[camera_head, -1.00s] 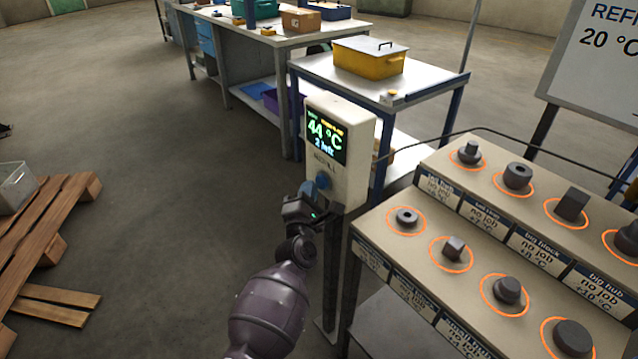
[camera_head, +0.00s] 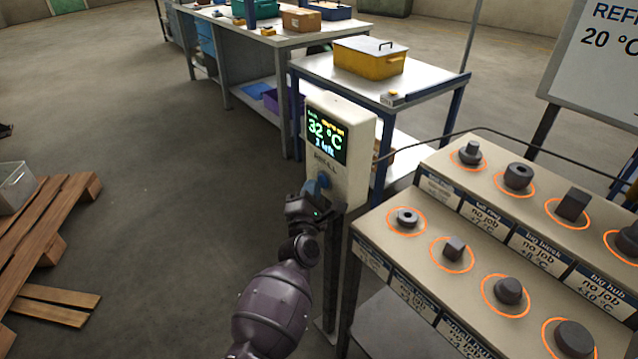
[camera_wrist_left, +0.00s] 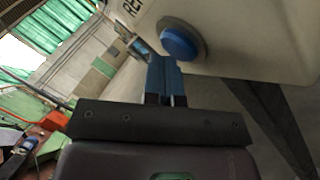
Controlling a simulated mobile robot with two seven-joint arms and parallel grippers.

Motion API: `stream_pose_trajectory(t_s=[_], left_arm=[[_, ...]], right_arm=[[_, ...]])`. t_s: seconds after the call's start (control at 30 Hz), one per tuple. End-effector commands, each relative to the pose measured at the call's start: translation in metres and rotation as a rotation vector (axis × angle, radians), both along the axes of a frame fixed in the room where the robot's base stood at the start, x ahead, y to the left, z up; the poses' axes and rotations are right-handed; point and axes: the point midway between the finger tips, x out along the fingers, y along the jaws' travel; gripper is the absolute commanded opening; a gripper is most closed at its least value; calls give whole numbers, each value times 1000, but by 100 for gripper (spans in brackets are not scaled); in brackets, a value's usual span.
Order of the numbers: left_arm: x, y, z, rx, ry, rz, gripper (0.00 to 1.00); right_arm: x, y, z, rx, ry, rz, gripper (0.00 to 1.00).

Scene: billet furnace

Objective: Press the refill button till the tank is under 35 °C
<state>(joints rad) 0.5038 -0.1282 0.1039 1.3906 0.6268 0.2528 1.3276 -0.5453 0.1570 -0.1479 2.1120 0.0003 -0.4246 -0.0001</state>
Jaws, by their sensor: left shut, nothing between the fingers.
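The white refill box (camera_head: 352,160) stands on a dark post in the middle of the head view. Its screen (camera_head: 327,133) reads 32 °C, with a smaller line below that looks like "1 left". The blue refill button (camera_head: 324,180) is on the box's front under the REFILL lettering; in the left wrist view the button (camera_wrist_left: 181,41) stands out from its round collar. My left gripper (camera_head: 309,200) is shut and empty at the box's front, just below the button. In the left wrist view its fingertips (camera_wrist_left: 164,66) are close to the button; I cannot tell whether they touch it.
A stepped rack (camera_head: 470,200) with several dark metal parts in orange rings stands to the right. A sign (camera_head: 597,60) reading 20 °C is behind it. A table (camera_head: 440,84) with a yellow box (camera_head: 370,57) is behind the refill box. A pallet (camera_head: 50,225) lies left; floor between is clear.

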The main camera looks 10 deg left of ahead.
Motion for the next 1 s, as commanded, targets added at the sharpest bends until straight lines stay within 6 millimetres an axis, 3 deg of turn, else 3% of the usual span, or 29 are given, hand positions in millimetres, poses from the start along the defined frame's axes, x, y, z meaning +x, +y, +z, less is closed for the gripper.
stream_pose_trajectory(t_s=[0.5, 1.0], left_arm=[[-13, 10, 2, 0, -1, 0, 0], [-19, 15, 1, 1, -1, 0, 0]], right_arm=[[10, 4, 10, 9, -27, -5, 43], [3, 0, 11, 1, -17, -2, 43]])
